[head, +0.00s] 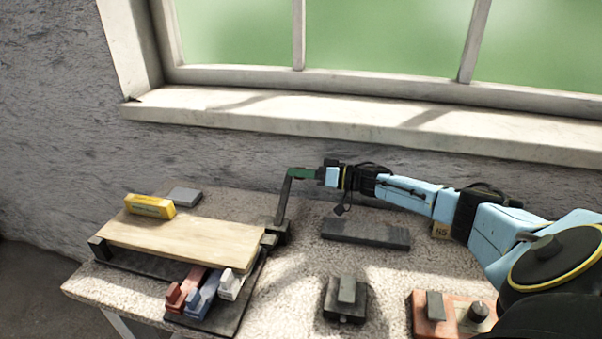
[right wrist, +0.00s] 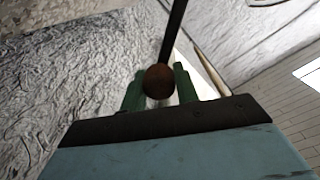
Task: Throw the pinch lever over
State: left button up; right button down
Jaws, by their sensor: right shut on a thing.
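The pinch lever is a dark bar (head: 282,203) that rises almost upright from a dark pivot beside the right end of a pale wooden board (head: 185,236). In the right wrist view the lever's round brown knob (right wrist: 158,82) sits between the green fingers, with the dark bar (right wrist: 175,30) running away behind it. My right gripper (head: 292,173) is at the lever's top, its green fingers shut on the knob. In the head view the fingers hide the knob. My left gripper is not in view.
A yellow block (head: 149,206) lies on the board and a grey block (head: 184,196) behind it. Red, blue and white clamps (head: 202,292) sit in front. A dark bar-shaped block (head: 365,233), a switch box (head: 345,297) and an orange control box (head: 452,313) stand to the right. The window sill (head: 350,119) is behind.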

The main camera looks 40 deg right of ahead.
jog(key=shift+d+f, duration=0.35)
jog(key=shift+f, duration=0.05)
jog(key=c, duration=1.1)
grip_release()
jog(key=shift+d+f, duration=0.1)
jog(key=shift+o, duration=0.2)
jog(key=shift+s, duration=0.15)
jog(key=p+v, duration=0.1)
jog(key=v, duration=1.2)
jog(key=shift+r+p, duration=0.2)
jog(key=shift+p, duration=0.15)
